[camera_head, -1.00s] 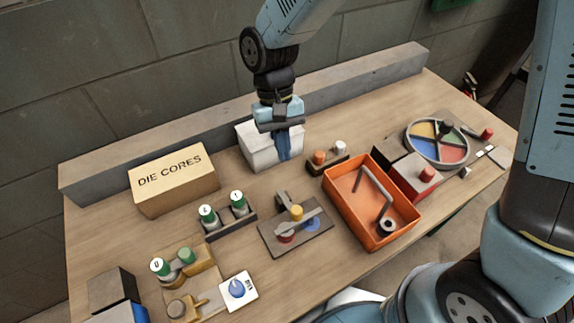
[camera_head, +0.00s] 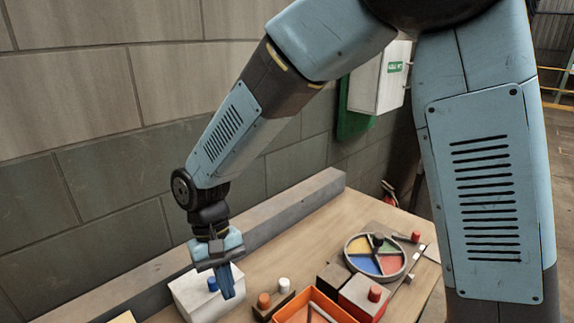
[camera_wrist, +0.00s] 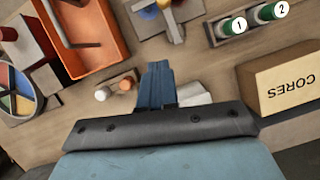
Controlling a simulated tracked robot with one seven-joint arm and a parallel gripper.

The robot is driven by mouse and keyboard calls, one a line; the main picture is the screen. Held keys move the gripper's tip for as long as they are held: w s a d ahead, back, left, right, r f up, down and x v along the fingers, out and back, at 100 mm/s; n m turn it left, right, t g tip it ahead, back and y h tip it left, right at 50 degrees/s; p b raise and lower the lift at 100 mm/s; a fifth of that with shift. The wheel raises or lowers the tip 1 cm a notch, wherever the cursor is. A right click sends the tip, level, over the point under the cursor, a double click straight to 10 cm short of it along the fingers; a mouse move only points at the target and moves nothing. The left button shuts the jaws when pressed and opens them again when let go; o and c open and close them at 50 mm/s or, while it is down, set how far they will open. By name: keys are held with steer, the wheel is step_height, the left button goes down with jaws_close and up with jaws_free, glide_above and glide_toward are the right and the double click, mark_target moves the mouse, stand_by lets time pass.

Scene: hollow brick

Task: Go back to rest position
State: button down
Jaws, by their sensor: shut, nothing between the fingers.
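My gripper (camera_head: 226,282) is shut and empty, its blue fingers pointing down beside a white box (camera_head: 190,294) at the back of the workbench. A blue knob (camera_head: 213,284) shows on that box just left of the fingers. In the wrist view my shut gripper (camera_wrist: 157,70) is above the bench, with a small part of the white box (camera_wrist: 195,99) behind it. Whether the fingers touch the box cannot be told. My arm reaches down from the upper right in the head view.
An orange tray (camera_head: 338,309) and a holder with orange and white pegs (camera_head: 264,301) are right of my gripper. A coloured wheel (camera_head: 376,257) lies farther right. A concrete ledge (camera_head: 290,222) runs behind.

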steer(key=w+d+r+m+t+y, duration=0.15)
steer(key=w+d+r, duration=0.25)
steer(key=d+r, duration=0.4)
steer(key=w+d+r+m+t+y, duration=0.15)
steer(key=w+d+r, duration=0.3)
steer(key=d, duration=0.65)
steer(key=s+d+r+m+t, duration=0.2)
steer(key=s+d+r+t, duration=0.1)
steer(key=d, duration=0.6)
steer(key=s+d+r+m+t, duration=0.2)
steer(key=s+d+r, duration=0.2)
steer(key=d, duration=0.6)
steer(key=shift+d+r+t+h, duration=0.15)
steer(key=shift+r+t+h, duration=0.2)
steer(key=shift+r, duration=0.2)
